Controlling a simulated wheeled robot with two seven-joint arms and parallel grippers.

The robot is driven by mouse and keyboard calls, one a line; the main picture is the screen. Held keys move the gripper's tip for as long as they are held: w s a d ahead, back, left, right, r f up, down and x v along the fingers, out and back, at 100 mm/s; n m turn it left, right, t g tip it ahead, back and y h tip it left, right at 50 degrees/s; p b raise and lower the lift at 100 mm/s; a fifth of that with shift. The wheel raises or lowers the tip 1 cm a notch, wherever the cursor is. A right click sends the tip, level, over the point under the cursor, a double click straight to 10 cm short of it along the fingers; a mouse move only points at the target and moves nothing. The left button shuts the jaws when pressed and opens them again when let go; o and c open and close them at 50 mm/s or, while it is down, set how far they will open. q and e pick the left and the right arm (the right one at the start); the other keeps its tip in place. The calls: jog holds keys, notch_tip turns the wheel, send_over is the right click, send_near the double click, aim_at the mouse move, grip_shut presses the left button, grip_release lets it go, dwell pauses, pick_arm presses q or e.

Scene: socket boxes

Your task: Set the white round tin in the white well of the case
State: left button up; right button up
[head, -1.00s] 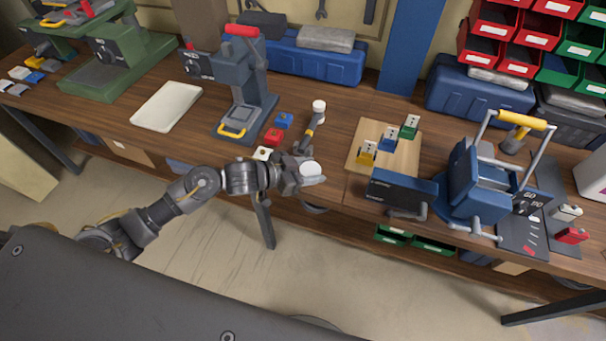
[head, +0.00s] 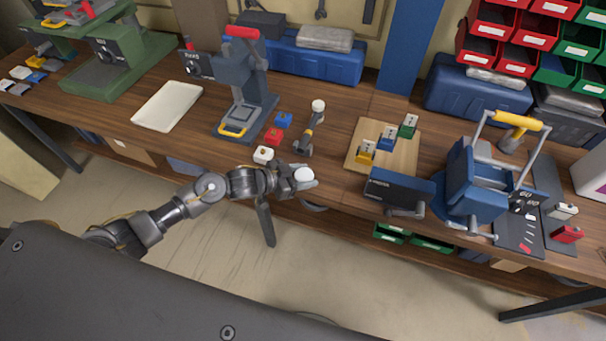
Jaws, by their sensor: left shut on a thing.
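My left gripper (head: 288,180) is shut on a white round thing (head: 303,175), which looks like the white round tin. It holds it in front of the workbench's near edge. I cannot tell whether these blocks are the wells of the case. My right gripper is not in view.
A grey press (head: 246,95) stands behind the blocks. A wooden board (head: 402,156) with yellow, blue and green pieces lies to the right, near a blue machine (head: 470,185). A pale tray (head: 167,106) lies left.

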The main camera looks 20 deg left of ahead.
pick_arm(q)
jog(key=shift+f, duration=0.15)
jog(key=o, duration=1)
jog(key=shift+o, duration=0.2)
